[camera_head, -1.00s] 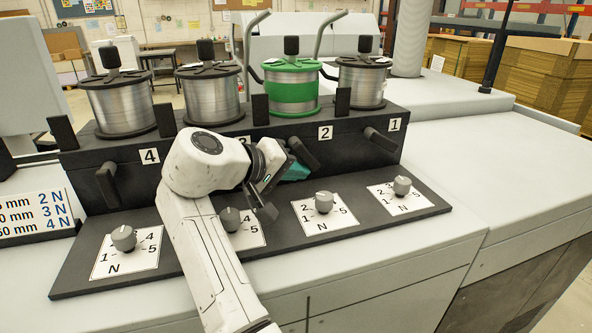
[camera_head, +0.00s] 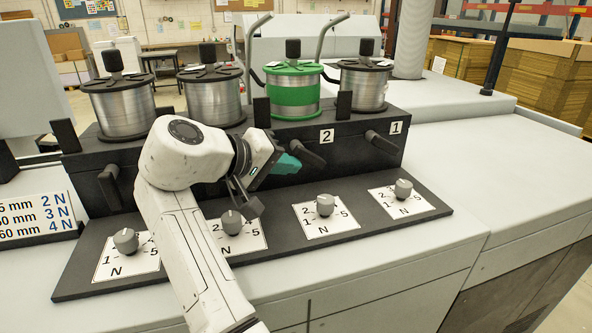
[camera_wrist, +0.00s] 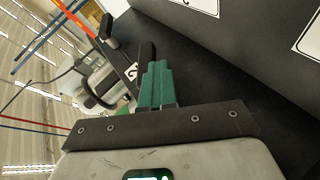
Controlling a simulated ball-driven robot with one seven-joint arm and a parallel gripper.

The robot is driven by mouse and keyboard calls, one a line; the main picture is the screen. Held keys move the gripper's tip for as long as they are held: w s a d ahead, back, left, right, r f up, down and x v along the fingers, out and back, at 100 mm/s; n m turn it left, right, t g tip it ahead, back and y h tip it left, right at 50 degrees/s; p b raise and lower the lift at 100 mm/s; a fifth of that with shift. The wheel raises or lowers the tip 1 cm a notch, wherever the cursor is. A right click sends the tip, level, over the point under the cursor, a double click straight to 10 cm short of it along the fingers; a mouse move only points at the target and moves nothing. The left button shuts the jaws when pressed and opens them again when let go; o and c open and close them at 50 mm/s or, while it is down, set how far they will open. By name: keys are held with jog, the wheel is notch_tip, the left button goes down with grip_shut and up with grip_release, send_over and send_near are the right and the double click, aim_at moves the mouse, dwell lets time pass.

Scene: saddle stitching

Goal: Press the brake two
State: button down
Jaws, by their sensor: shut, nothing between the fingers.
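Brake two is a black lever (camera_head: 308,155) sticking out of the dark block beside the white label 2 (camera_head: 327,136). My gripper (camera_head: 290,165), with teal fingers, is shut and empty just left of and below this lever. In the wrist view the fingers (camera_wrist: 157,84) point at a black bar, likely brake two (camera_wrist: 147,52), close past the tips. I cannot tell whether they touch. The label 2 (camera_wrist: 132,72) shows partly at their left.
Brake one (camera_head: 382,141) is to the right, and brake four (camera_head: 110,187) is to the left. Several dials, such as dial two (camera_head: 325,204), stand on the sloped panel below. Wire spools, one green (camera_head: 292,93), stand above. My arm hides the label 3 area.

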jog(key=b+v, duration=0.1)
jog(key=v, duration=0.6)
jog(key=shift+s+a+b, duration=0.25)
jog(key=shift+a+b, duration=0.05)
